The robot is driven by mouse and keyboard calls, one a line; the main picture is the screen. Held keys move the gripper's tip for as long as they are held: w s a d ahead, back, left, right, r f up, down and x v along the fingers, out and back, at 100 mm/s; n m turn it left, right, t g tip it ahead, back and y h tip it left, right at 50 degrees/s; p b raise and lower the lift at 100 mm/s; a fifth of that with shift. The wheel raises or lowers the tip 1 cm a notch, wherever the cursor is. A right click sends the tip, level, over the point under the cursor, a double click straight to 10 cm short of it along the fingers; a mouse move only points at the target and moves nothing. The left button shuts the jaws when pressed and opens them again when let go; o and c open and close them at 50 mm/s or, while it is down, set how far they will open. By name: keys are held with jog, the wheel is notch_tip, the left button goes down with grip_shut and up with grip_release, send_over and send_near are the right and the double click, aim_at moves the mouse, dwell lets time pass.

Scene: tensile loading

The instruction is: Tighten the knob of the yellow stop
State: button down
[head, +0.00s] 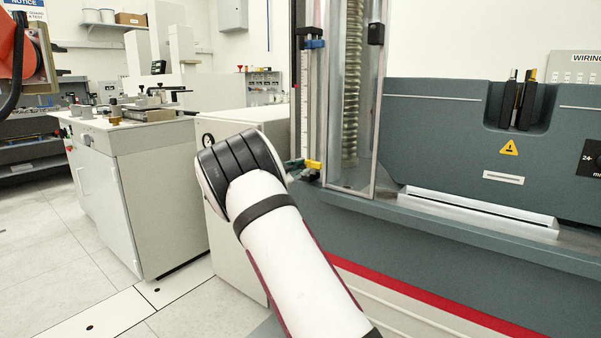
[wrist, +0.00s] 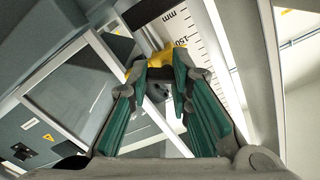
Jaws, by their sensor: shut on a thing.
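The yellow stop (head: 313,164) sits low on the upright scale rail at the left of the machine's clear column. It also shows beyond my fingertips in the wrist view (wrist: 152,54), beside the white millimetre scale (wrist: 198,35). My gripper (wrist: 160,76) has its green-padded fingers closed at the stop, with a dark knob (wrist: 159,73) between the tips. The fingers hide most of the knob. In the head view my gripper (head: 298,168) shows only as a small part at the stop, behind my white arm.
A blue stop (head: 314,43) sits higher on the same rail. The clear-sided column with a ribbed screw (head: 353,90) stands just right of the rail. The grey machine body (head: 440,130) fills the right. A light grey cabinet (head: 140,190) stands left, with open floor before it.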

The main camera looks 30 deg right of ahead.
jog(key=m+b, duration=0.2)
jog(key=m, duration=0.2)
jog(key=m+b, duration=0.2)
jog(key=m, duration=0.1)
jog(key=w+a+m+b, duration=0.1)
jog(key=m+b, duration=0.1)
jog(key=m, duration=0.2)
jog(key=shift+m+t+b, duration=0.3)
jog(key=shift+b, duration=0.1)
jog(key=shift+r, duration=0.2)
jog(key=c, duration=2.3)
grip_release()
jog(key=shift+s, duration=0.1)
jog(key=o, duration=1.1)
jog(key=shift+d+f, duration=0.1)
jog(key=shift+o, duration=0.2)
jog(key=shift+s+d+f, duration=0.1)
